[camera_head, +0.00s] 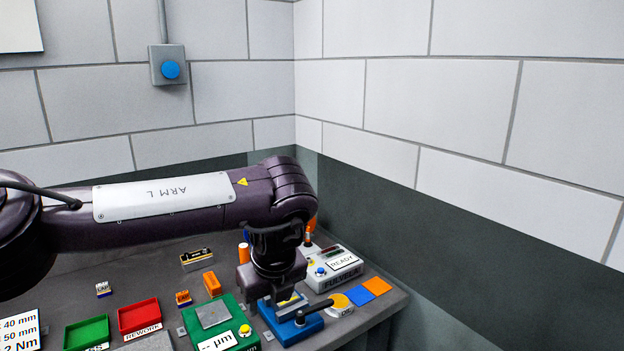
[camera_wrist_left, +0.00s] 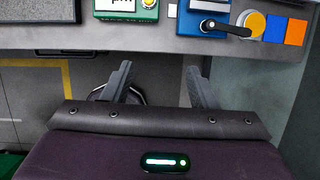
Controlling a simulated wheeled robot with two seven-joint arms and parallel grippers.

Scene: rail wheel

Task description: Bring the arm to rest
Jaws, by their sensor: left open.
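My left arm (camera_head: 165,200), marked ARM L, reaches across the head view from the left and bends down at its wrist over the right part of the bench. In the left wrist view, my left gripper (camera_wrist_left: 160,72) has its two fingers well apart with nothing between them. The fingertips point toward the bench's front edge, with floor showing behind them. My right gripper is in neither view.
Block walls (camera_head: 450,90) close off the back and right. Open floor (camera_wrist_left: 30,100) lies before the bench.

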